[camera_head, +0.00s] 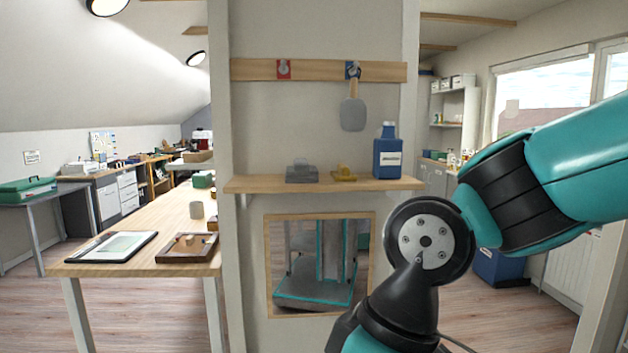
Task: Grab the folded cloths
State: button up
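On the wooden wall shelf (260,184) lie a small grey item (302,174) and, to its right, a smaller mustard-yellow item (344,174). Both are low and lumpy; they may be the folded cloths, but they are too small to tell for sure. They lie apart from each other. My arm's teal and black links fill the right side of the view, in front of and to the right of the shelf. My gripper is out of the picture.
A blue bottle (387,158) stands on the shelf's right part. A grey paddle (353,114) hangs above from a rail (318,71). A framed mirror (268,290) is below. At left, a table (160,248) holds a tablet (113,246) and a wooden tray (188,259).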

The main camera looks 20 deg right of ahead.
aim_at(301, 173)
jog(key=u, duration=0.05)
jog(key=k, duration=0.5)
jog(key=z, duration=0.75)
jog(key=i, duration=1.35)
jog(key=u, duration=0.4)
